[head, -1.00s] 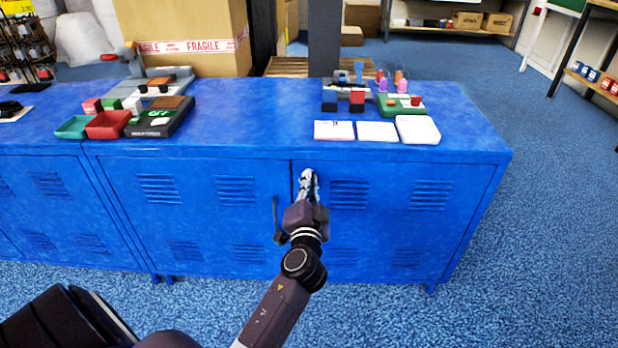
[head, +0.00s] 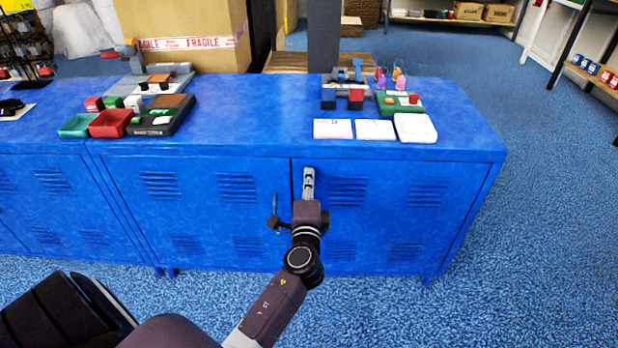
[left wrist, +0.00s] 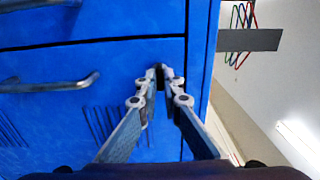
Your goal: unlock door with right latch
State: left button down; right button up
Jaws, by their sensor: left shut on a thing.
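The blue cabinet door on the right (head: 385,215) is closed, flush beside the left door (head: 190,215). My left gripper (head: 308,178) is at the upper left part of the right door, just right of the seam. In the left wrist view its fingertips (left wrist: 161,78) are close together on the right latch, which they mostly hide; only a small dark part shows between them. A metal handle (head: 275,205) on the left door stands free to the left of my gripper. A bar handle also shows in the left wrist view (left wrist: 50,84). My right gripper is not in view.
The blue cabinet top (head: 250,115) carries white cards (head: 333,128), a white tray (head: 415,127), a red bin (head: 110,123) and a dark tray (head: 165,120). A large carton (head: 185,35) stands behind. Blue carpet (head: 530,250) is clear to the right.

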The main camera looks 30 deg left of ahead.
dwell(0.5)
pick_arm(q)
jog(key=c, duration=2.1)
grip_release()
jog(key=shift+s+d, duration=0.1)
jog(key=v, duration=1.2)
